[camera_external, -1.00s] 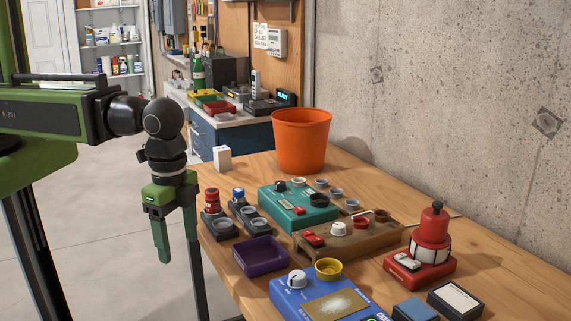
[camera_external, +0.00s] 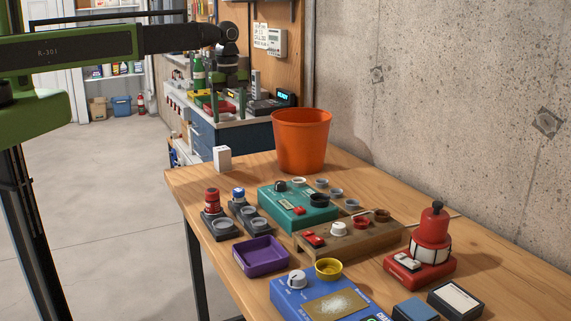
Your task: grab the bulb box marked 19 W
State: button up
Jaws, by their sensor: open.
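My gripper (camera_external: 228,108) hangs pointing down over the back workbench in the picture, its two green fingers apart and nothing seen between them. A small white box (camera_external: 222,158) stands upright at the far left corner of the wooden table, below my gripper in the picture. It may be a bulb box, but no marking can be read on it, so I cannot tell whether it says 19 W. My gripper is apart from this box.
An orange bucket (camera_external: 301,141) stands right of the white box. A teal device (camera_external: 298,207), a brown device (camera_external: 347,236), a purple tray (camera_external: 261,256) and a red device (camera_external: 420,270) crowd the wooden table (camera_external: 187,178). The concrete wall (camera_external: 450,90) bounds the right side.

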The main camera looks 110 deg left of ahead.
jog(key=n, duration=0.1)
send_over(223, 158)
jog(key=s+a, duration=0.1)
jog(key=a, duration=0.1)
notch_tip(223, 158, down, 12)
jog(key=b, duration=1.2)
jog(key=shift+a+r, duration=0.1)
jog(key=shift+r, duration=0.1)
notch_tip(223, 158, down, 5)
jog(key=b, duration=0.5)
jog(key=shift+s+b, duration=0.15)
jog(key=shift+b, duration=0.15)
jog(key=c, duration=1.4)
